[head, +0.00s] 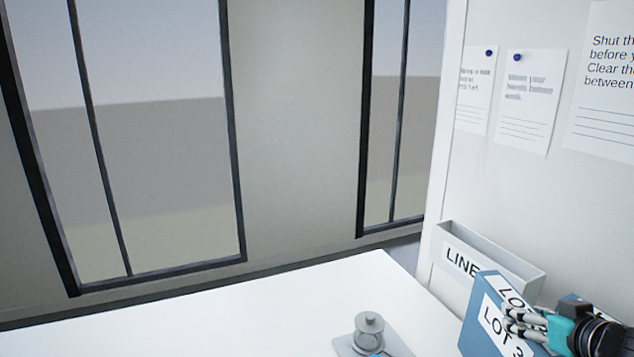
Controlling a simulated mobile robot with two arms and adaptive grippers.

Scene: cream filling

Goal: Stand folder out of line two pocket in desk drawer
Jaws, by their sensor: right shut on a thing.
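A blue folder (473,329) with white labels, one reading "LOT 3", is at the lower right. My right gripper (513,322) is shut on its labelled part, and its fingers cover some of the lettering. A grey wall pocket (528,272) with a label starting "LINE" is on the white panel behind. The folder hides the rest of that label and the pocket's lower right. I cannot tell whether the folder touches the pocket. Part of another label shows behind my gripper, too covered to tell what it is on. The desk drawer and my left gripper are not in view.
A white desk top (250,318) runs along the bottom, mostly clear. A grey, lidded, knobbed object (369,331) stands on a light plate near its front, left of the folder. Papers (527,100) are pinned to the white panel (455,190). Windows are at the back.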

